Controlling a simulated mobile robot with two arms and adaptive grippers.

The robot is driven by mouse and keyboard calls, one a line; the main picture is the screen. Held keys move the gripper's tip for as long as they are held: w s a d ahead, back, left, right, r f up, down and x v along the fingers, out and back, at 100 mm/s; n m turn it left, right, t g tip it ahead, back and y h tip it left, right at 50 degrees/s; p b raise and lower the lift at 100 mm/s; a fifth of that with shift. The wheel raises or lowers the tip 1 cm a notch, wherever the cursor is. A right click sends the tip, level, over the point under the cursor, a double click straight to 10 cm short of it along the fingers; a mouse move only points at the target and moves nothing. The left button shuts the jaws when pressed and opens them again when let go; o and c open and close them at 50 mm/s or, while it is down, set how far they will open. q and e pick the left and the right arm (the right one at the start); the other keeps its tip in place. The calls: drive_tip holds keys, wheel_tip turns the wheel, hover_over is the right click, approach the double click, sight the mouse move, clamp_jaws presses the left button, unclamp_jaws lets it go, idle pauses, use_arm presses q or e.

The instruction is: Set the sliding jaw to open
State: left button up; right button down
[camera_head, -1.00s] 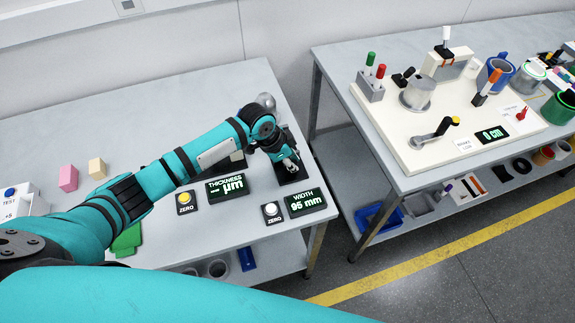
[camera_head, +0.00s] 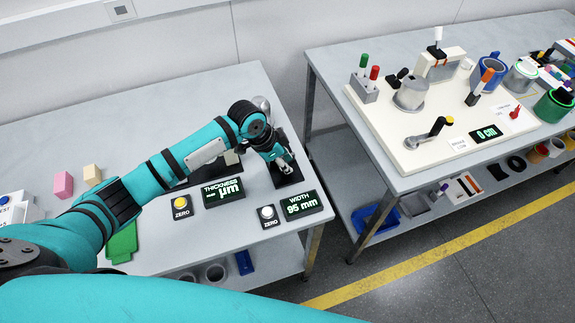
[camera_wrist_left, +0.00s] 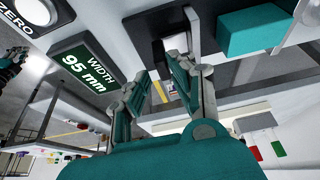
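The width gauge's black base (camera_head: 291,178) stands on the left table, mostly under my left gripper (camera_head: 286,163). Its WIDTH display (camera_head: 301,205) reads 95 mm and also shows in the left wrist view (camera_wrist_left: 84,65). In the wrist view my left gripper (camera_wrist_left: 167,84) has its two fingers apart, at a dark block (camera_wrist_left: 160,54) and a pale grey upright part (camera_wrist_left: 191,28) of the gauge. I cannot tell which part is the sliding jaw, or whether the fingers touch it. A teal and black part, apparently my right gripper (camera_wrist_left: 11,66), shows at the wrist view's left edge; its fingers are unclear.
The THICKNESS display (camera_head: 222,192) and two ZERO buttons, yellow (camera_head: 181,203) and white (camera_head: 267,212), stand close by. Pink (camera_head: 63,184) and beige (camera_head: 92,174) blocks lie left. A second table (camera_head: 347,130) with a cream fixture board (camera_head: 400,155) stands right, across a gap.

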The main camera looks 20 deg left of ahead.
use_arm(q)
drive_tip(key=v, duration=0.9)
drive_tip(key=shift+a, duration=0.15)
drive_tip(key=shift+s+r, duration=0.1)
drive_tip(key=shift+s, duration=0.05)
